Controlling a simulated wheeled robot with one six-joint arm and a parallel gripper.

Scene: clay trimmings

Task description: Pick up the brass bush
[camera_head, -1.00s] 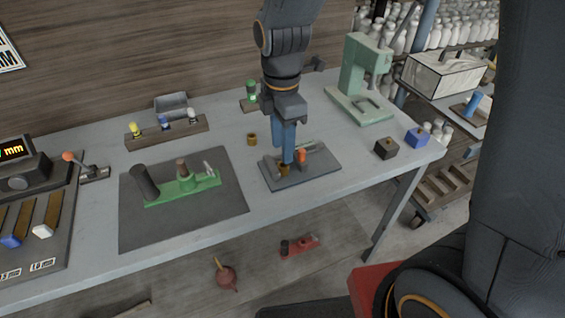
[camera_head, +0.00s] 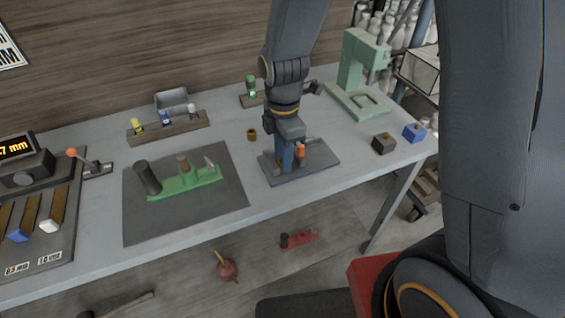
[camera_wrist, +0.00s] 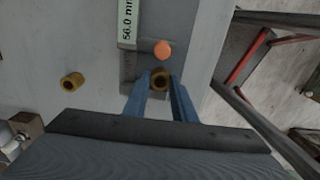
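One brass bush (camera_wrist: 160,82) is between the two blue fingers of my gripper (camera_wrist: 161,86) in the wrist view, at the dark grey plate. The fingers are apart, one on each side; I cannot tell whether they press on it. In the head view my gripper (camera_head: 287,160) is low over the plate (camera_head: 318,164), and its fingers mostly hide this bush. A second brass bush (camera_head: 252,134) stands on the bare table behind and left of the plate. It also shows in the wrist view (camera_wrist: 71,82), well left of the fingers.
An orange-topped piece (camera_head: 301,150) stands on the plate close to my fingers. A green fixture (camera_head: 190,184) lies on a dark mat to the left. A black block (camera_head: 384,144) and a blue block (camera_head: 414,132) are at the right. A pale green press (camera_head: 362,75) stands behind.

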